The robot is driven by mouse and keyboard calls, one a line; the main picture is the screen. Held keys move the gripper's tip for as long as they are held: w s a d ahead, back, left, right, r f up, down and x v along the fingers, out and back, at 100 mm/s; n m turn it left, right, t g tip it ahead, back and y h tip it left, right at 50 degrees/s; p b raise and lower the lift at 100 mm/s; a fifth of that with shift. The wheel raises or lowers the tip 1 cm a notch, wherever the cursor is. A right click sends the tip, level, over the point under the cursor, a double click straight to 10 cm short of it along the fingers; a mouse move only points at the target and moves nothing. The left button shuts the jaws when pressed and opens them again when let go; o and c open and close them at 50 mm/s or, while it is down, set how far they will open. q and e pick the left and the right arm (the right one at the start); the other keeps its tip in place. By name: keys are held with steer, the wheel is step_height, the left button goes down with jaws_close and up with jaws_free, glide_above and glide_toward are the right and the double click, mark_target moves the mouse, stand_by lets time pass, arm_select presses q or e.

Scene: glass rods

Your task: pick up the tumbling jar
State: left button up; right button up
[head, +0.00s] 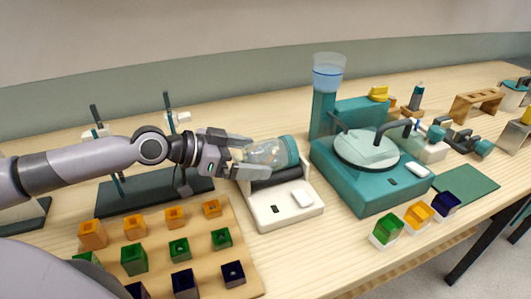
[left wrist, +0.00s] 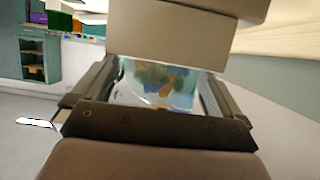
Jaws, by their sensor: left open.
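The tumbling jar (head: 268,153) is a clear jar with a teal lid at its right end. It lies on its side on the white roller base (head: 283,206). My left gripper (head: 243,156) is open at the jar's clear end, its fingers reaching along either side of it. In the left wrist view the clear jar (left wrist: 158,84) shows between the two fingers, with blurred coloured shapes in or through it. I cannot tell whether the fingers touch it. My right gripper is not in view.
A wooden board (head: 207,247) with orange, green and dark blocks lies in front. A dark stand base (head: 150,195) with upright rods is behind my arm. A teal machine (head: 372,175) with a round plate stands right of the roller base. Small coloured pots (head: 387,230) stand near the front edge.

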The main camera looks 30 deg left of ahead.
arm_select(q)
steer(key=shift+p+x, duration=0.3)
steer(key=shift+x, duration=0.9)
steer(key=c, duration=1.3)
steer(key=shift+w+r, duration=0.1)
steer(key=shift+r, duration=0.4)
steer(key=shift+c, duration=0.2)
step_height(320, 180, up, 19)
steer(key=p, duration=0.2)
